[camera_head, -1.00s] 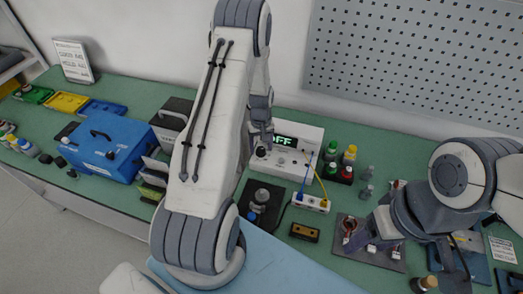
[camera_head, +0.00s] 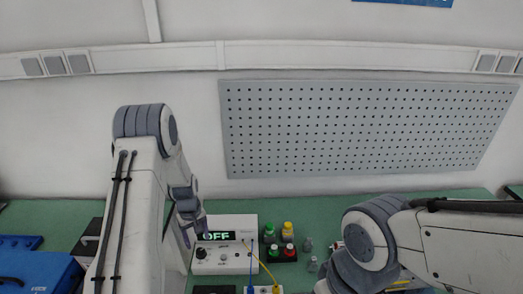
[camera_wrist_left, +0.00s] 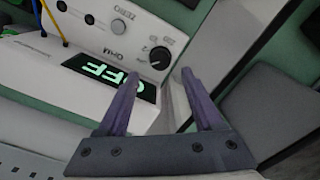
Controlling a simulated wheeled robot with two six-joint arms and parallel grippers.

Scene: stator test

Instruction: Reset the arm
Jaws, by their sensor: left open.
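My left gripper (camera_head: 191,229) is beside the left end of a white tester box whose display reads OFF (camera_head: 232,262) in the head view. In the left wrist view its two purple fingers (camera_wrist_left: 160,92) stand apart with nothing between them. The tester box (camera_wrist_left: 95,45) lies beneath and beyond them, with its dark knob (camera_wrist_left: 159,57) just past the fingertips. My right arm comes in from the right in the head view; its gripper is out of the picture.
A blue case (camera_head: 40,274) stands at the lower left of the green bench (camera_head: 455,200). Green-capped and yellow-capped bottles (camera_head: 287,231) sit right of the tester. Blue and yellow leads (camera_head: 262,266) run from the tester's front. A perforated panel (camera_head: 360,125) hangs on the wall behind.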

